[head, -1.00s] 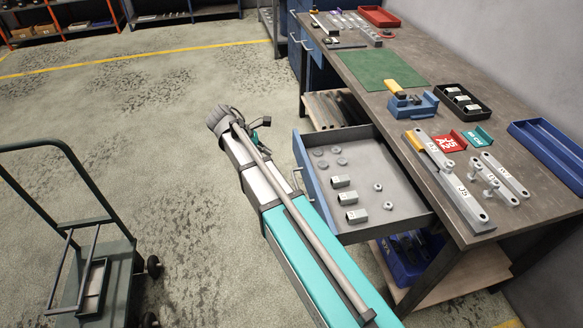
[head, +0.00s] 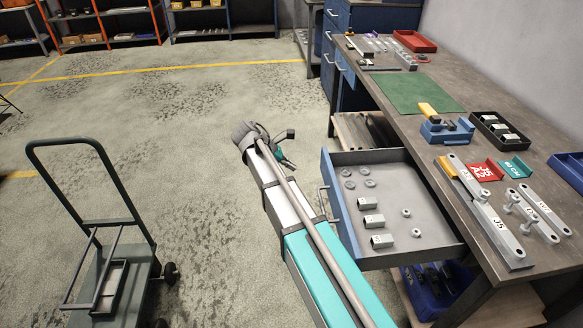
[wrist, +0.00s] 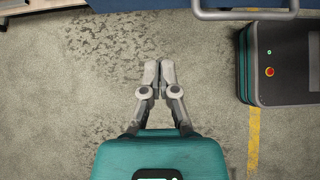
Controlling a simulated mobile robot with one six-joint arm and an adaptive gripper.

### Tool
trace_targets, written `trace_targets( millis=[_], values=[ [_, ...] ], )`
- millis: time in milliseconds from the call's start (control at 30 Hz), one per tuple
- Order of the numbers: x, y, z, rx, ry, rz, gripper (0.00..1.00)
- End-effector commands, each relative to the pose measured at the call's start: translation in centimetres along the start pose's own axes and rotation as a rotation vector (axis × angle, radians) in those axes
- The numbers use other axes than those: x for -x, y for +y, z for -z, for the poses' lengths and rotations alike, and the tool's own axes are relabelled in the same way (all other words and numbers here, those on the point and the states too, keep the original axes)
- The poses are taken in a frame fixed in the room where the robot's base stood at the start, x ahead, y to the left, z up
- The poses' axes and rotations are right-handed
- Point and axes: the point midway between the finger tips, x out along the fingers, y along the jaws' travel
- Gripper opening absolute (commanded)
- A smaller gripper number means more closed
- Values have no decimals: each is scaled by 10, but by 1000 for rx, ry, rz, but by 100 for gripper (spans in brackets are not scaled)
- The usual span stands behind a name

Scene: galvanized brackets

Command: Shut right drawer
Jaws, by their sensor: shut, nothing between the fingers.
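The right drawer (head: 342,212) hangs open from the workbench's near end, its blue front and bar handle facing left. Its grey tray (head: 430,222) holds several nuts and washers. In the wrist view the handle (wrist: 245,15) and a strip of the blue front (wrist: 240,3) show at the top edge. My gripper (wrist: 159,64) is shut and empty, apart from the handle, over bare floor.
The workbench (head: 440,185) carries brackets, a green mat (head: 407,92) and trays. A blue bin (head: 425,298) sits on the shelf below the drawer. A hand cart (head: 90,240) stands at the left. Open floor lies between the cart and my arm.

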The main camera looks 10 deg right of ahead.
Motion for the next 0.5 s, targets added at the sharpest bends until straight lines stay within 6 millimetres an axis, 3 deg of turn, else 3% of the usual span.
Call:
trace_targets(
  millis=[500],
  values=[
    [-57, -1, 3, 0, 0, 0, 0]
  ],
)
